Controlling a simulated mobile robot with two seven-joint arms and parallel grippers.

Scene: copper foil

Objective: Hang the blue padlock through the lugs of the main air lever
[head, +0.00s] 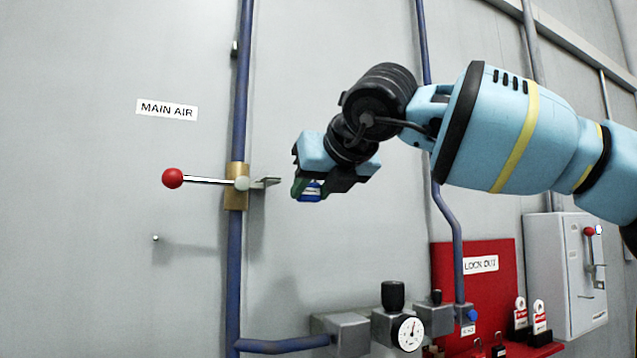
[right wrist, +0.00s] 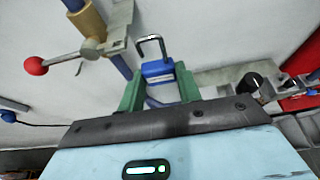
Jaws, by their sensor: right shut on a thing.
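The main air lever (head: 208,181) has a red ball knob on the left and a brass valve body on a blue vertical pipe. Its metal lugs (head: 266,182) stick out to the right of the valve. My right gripper (head: 307,190) is right of the lugs, apart from them, and shut on the blue padlock (head: 311,192). In the right wrist view the blue padlock (right wrist: 158,71) sits between the green fingertips, its shackle pointing up and away. The lugs (right wrist: 118,22) show there to the left of the shackle. My left gripper is not in view.
A "MAIN AIR" label (head: 167,109) is on the grey wall above the lever. A pressure gauge (head: 407,333) and regulator are below right. A red lockout board (head: 476,256) with several padlocks and tags hangs beside a grey switch box (head: 565,270). The wall around the lever is clear.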

